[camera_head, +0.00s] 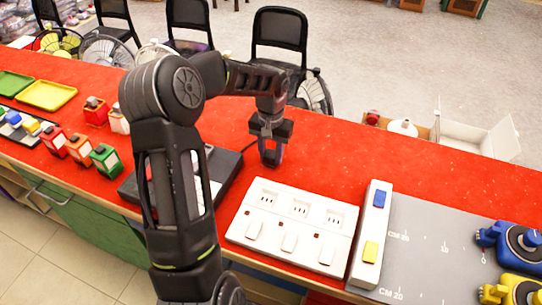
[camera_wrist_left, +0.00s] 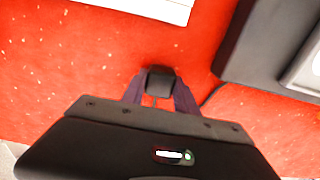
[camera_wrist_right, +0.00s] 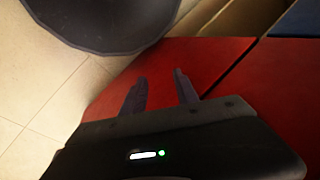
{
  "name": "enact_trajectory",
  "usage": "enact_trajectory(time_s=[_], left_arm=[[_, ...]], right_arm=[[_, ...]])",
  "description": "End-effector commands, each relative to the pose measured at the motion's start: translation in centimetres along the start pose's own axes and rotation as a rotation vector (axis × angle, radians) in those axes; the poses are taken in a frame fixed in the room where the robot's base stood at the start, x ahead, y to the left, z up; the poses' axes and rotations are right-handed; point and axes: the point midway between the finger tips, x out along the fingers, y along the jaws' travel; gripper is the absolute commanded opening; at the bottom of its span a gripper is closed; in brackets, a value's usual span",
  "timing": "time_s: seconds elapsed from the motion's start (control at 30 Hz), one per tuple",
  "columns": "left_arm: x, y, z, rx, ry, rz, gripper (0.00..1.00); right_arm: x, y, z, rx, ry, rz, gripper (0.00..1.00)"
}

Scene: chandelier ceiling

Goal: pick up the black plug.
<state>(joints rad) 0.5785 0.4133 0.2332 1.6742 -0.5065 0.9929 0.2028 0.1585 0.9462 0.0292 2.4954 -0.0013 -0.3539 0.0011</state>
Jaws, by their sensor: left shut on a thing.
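My left gripper (camera_head: 271,154) points down over the red tabletop, between the dark device and the white socket strip. It is shut on the black plug (camera_wrist_left: 160,82), a small dark block between the fingertips in the left wrist view. In the head view the fingers mostly hide the plug. I cannot tell whether the plug touches the table. A thin dark cord (camera_wrist_left: 212,95) shows by the dark device. My right gripper (camera_wrist_right: 161,88) is open and empty in the right wrist view, over a red surface at the table's side. It is not seen in the head view.
A white socket strip (camera_head: 292,227) lies right of my left arm, beside a white block with blue and yellow switches (camera_head: 370,237). A dark device (camera_head: 226,168) sits partly behind my arm. Small coloured boxes and trays (camera_head: 47,95) stand left. Chairs (camera_head: 279,36) line the far edge.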

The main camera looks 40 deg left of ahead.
Motion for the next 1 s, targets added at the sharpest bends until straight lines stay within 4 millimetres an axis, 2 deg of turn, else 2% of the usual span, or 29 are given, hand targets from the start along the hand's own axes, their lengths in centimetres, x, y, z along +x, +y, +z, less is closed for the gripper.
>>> enact_trajectory(time_s=[0.13, 0.27, 0.6, 0.7, 1.0], left_arm=[[-0.6, 0.0, -0.1, 0.000, 0.003, -0.001, 0.00], [-2.1, 0.0, -0.1, 0.000, 0.005, 0.000, 0.00], [-8.4, 0.0, -0.1, 0.000, 0.004, 0.000, 0.00], [-9.5, 0.0, -0.1, -0.001, 0.002, 0.000, 0.00], [-10.1, 0.0, 0.0, 0.000, 0.000, 0.000, 0.00]], right_arm=[[0.1, 0.0, 0.0, 0.000, 0.000, 0.000, 0.36], [0.3, 0.1, 0.0, 0.000, 0.000, 0.000, 0.36], [1.0, 0.4, 0.0, 0.000, 0.001, 0.000, 0.36], [1.0, 0.4, 0.0, 0.000, 0.001, 0.000, 0.36], [1.0, 0.4, 0.0, 0.000, 0.001, 0.000, 0.36]])
